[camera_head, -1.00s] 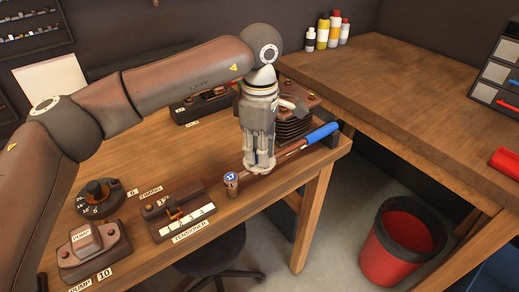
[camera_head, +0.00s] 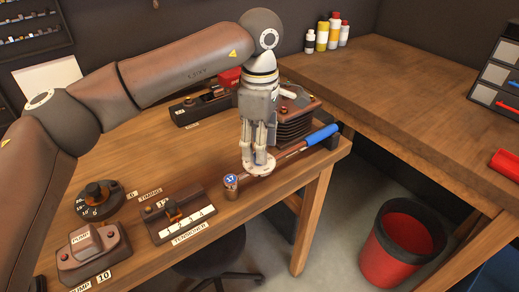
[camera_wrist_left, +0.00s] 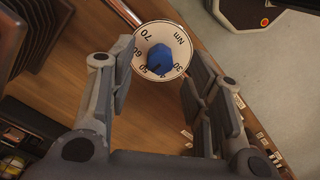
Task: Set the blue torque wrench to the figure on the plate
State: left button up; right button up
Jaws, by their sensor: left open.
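The torque wrench lies along the table's front edge, with its blue handle (camera_head: 321,134) at the right and its head (camera_head: 231,186), marked 17, at the left. Its round white dial (camera_head: 262,172) lies under my left gripper (camera_head: 259,163). The left wrist view shows the dial (camera_wrist_left: 174,39) with Nm and figures including 30, 50 and 70, and a blue knob (camera_wrist_left: 161,58) at its centre. The knob's exact setting cannot be read. My left gripper is open, its fingers apart on either side of the dial in that view. My right gripper is out of view.
A pump block (camera_head: 92,250) with a plate (camera_head: 104,275) reading 10, a timing dial (camera_head: 99,199) and a tensioner block (camera_head: 180,214) stand to the left. A finned block (camera_head: 296,122) stands behind the wrench. A red bin (camera_head: 402,245) is on the floor.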

pick_arm(q)
notch_tip(320, 180, up, 10)
jog(key=shift+f, duration=0.25)
